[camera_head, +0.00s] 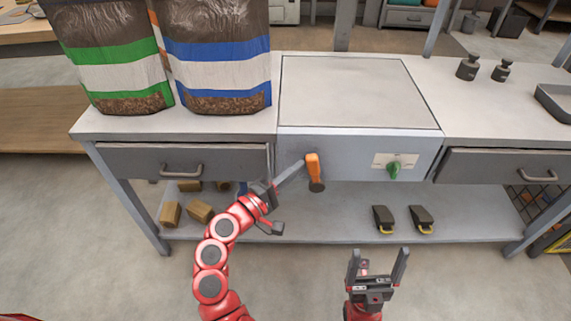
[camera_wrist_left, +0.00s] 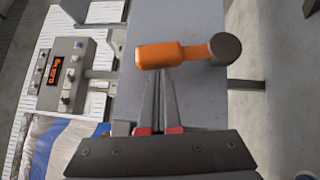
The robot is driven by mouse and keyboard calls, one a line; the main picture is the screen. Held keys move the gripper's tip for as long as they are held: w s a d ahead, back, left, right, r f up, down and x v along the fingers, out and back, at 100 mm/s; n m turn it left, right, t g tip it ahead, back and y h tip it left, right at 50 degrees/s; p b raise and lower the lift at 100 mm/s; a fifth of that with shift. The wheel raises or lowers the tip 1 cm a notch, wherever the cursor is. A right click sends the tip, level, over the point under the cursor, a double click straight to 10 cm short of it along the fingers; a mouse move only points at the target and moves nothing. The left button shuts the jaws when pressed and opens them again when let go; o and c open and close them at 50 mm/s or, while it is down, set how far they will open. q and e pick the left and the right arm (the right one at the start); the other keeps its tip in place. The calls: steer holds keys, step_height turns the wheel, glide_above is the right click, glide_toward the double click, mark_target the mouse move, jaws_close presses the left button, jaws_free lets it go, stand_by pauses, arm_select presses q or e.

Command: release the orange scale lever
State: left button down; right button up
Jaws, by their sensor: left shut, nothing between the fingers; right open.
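The orange scale lever (camera_head: 313,167) sits on the front face of the scale housing (camera_head: 345,150), below its flat top plate. Its dark round knob is at the lower end in the head view. My left gripper (camera_head: 301,164) is shut and empty, with its fingertips right beside the lever's left side. In the left wrist view the lever (camera_wrist_left: 160,54) lies just past the tips of the left gripper (camera_wrist_left: 158,74); I cannot tell whether they touch. My right gripper (camera_head: 379,262) is open and empty, low in front of the bench.
Two pellet bags (camera_head: 217,60) stand on the bench at left. Drawers with handles flank the scale. Two black pedals (camera_head: 384,219) and several wooden blocks (camera_head: 199,211) lie on the lower shelf.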

mark_target(318, 163)
arm_select(q)
steer(key=d+r+m+g+y+p, duration=0.1)
steer(key=p, duration=0.2)
steer(key=d+m+y+p, duration=0.1)
steer(key=d+p, duration=0.1)
steer(key=p, duration=0.2)
steer(key=d+r+m+g+y+p, duration=0.1)
steer(key=d+m+p, duration=0.1)
steer(key=p, duration=0.2)
steer(key=shift+s+r+g, duration=0.1)
steer(key=shift+r+g, duration=0.2)
steer(key=shift+d+f+m+y+p, duration=0.35)
steer(key=shift+d+p, duration=0.4)
steer(key=shift+p, duration=0.55)
